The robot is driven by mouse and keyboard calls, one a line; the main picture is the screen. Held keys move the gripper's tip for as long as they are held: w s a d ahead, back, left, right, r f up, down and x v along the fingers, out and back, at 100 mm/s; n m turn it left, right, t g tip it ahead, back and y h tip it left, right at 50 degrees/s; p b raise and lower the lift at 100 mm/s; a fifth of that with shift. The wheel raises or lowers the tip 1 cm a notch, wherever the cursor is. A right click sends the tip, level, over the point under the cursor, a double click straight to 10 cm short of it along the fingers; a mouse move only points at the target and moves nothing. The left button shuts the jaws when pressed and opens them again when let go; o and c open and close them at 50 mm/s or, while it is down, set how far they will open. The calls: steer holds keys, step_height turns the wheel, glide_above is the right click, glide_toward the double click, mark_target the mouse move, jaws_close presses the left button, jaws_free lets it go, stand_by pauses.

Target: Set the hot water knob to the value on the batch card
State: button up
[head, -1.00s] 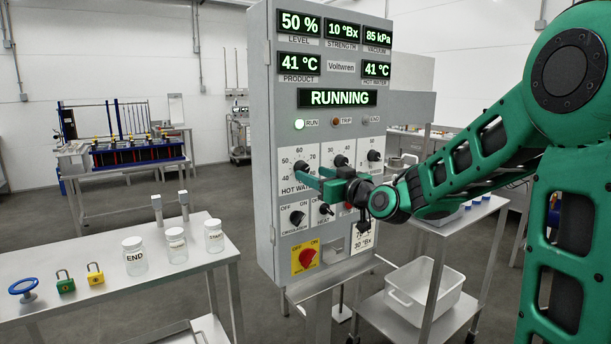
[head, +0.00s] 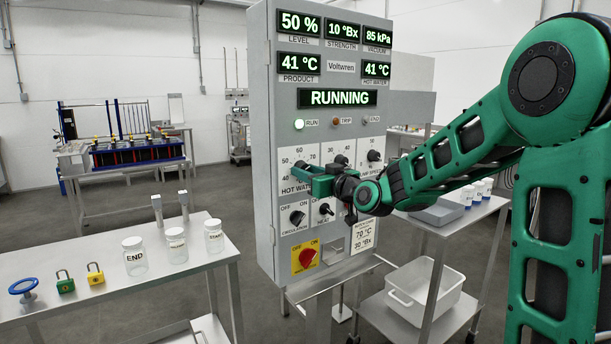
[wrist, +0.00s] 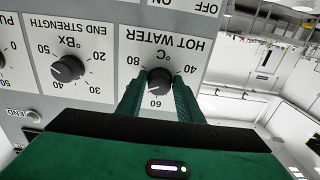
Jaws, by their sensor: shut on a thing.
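The hot water knob (wrist: 160,82) is a dark round knob on a white dial plate with numbers around it. It appears upside down in the wrist view. My gripper (wrist: 158,86) has a green finger on each side of it and is shut on it. In the head view, my gripper (head: 306,176) is at the hot water dial and hides most of the knob. I cannot read the knob's pointer clearly. The batch card (head: 366,236) hangs low on the panel and reads 70 °C and 30 °Bx. The hot water display (head: 376,69) reads 41 °C.
The end strength knob (wrist: 68,69) sits beside the hot water dial. Below are the circulation knob (head: 298,217), the heat switch (head: 326,209) and the red main switch (head: 307,257). A steel table (head: 90,305) with jars stands left, a trolley with a white tub (head: 425,285) right.

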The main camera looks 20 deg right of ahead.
steer(key=shift+n, duration=0.5)
steer(key=o, duration=1)
steer(key=v, duration=1)
steer(key=shift+s+d, duration=0.15)
steer(key=shift+s, duration=0.2)
steer(key=shift+f, duration=0.1)
